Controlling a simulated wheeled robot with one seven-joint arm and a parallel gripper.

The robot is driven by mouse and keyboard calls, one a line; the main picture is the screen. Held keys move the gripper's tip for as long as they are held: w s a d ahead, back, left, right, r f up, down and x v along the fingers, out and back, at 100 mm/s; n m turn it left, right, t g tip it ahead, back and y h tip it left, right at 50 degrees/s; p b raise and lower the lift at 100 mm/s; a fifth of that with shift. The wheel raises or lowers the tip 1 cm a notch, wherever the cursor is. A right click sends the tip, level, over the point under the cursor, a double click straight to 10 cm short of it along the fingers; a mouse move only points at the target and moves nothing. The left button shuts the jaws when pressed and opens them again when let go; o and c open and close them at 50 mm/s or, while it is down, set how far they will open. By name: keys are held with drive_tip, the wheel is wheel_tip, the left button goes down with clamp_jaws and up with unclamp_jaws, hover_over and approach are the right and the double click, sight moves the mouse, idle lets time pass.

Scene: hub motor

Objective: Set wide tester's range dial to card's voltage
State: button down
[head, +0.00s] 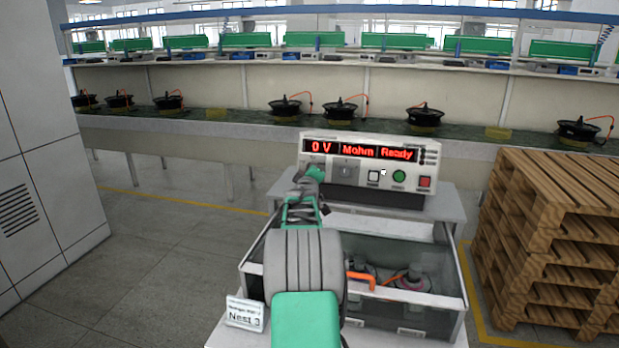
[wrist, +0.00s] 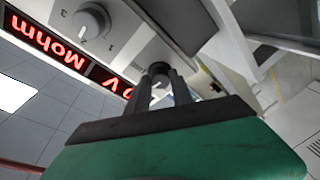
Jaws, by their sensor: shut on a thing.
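The wide tester (head: 432,160) stands on a grey stand, its red display (head: 360,150) reading "0 V", "Mohm" and "Ready". My gripper (head: 310,176) is at the left end of the tester's front, below "0 V". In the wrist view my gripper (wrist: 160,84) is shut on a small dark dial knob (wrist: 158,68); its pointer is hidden. A second grey dial (wrist: 92,20) is beside it, free; it also shows in the head view (head: 347,174). A white card (head: 244,313) at the front left reads "Nest 3"; its smaller line is too small to read surely.
A clear-walled box (head: 450,298) with an orange-handled part (head: 362,280) inside stands below the tester. White, green and red buttons (head: 425,182) are on the tester's right. Stacked wooden pallets (head: 545,240) stand at right; a grey cabinet (head: 50,150) at left. Floor at left is clear.

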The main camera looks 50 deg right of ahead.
drive_tip(key=shift+r+n, duration=0.15)
drive_tip(key=shift+n, duration=0.45)
drive_tip(key=c, duration=1.1)
unclamp_jaws()
drive_tip(key=b+v, duration=0.2)
drive_tip(key=v, duration=0.5)
drive_tip(key=shift+s+a, duration=0.25)
drive_tip(key=shift+s, duration=0.05)
